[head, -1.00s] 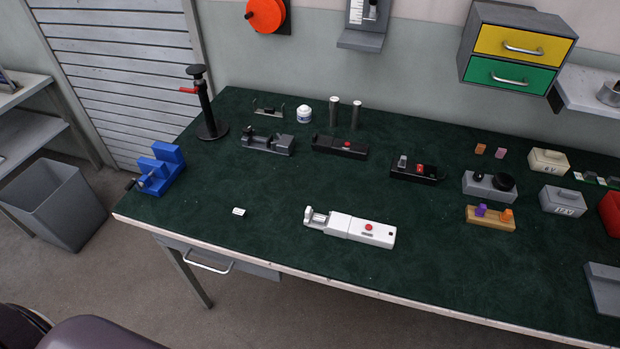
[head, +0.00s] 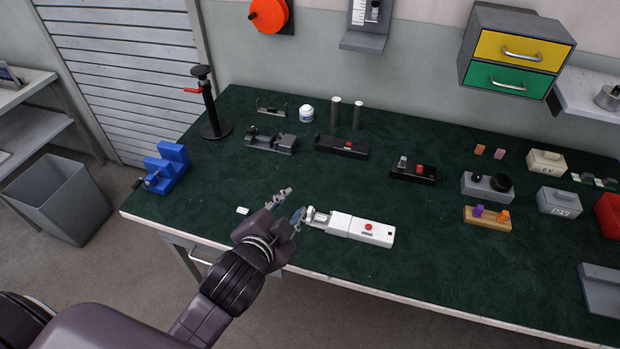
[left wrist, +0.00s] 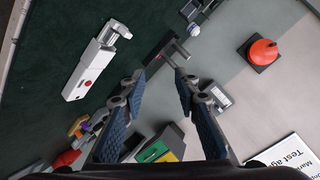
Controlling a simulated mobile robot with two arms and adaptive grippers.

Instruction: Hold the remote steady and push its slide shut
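The white remote (head: 362,230) with a red button lies on the green bench top near the front edge. Its slide (head: 318,217) sticks out at the left end, showing a gap and a metal part. My left gripper (head: 291,204) is open and empty, just left of the slide end and apparently apart from it. In the left wrist view its fingers (left wrist: 160,82) are spread, and the remote (left wrist: 88,72) shows to the left of them. My right gripper is in neither view.
A small white piece (head: 242,211) lies left of my gripper. Grey (head: 270,143) and black (head: 341,148) devices stand behind. A blue vise-like block (head: 167,170) is at the left edge. The bench around the remote is mostly clear.

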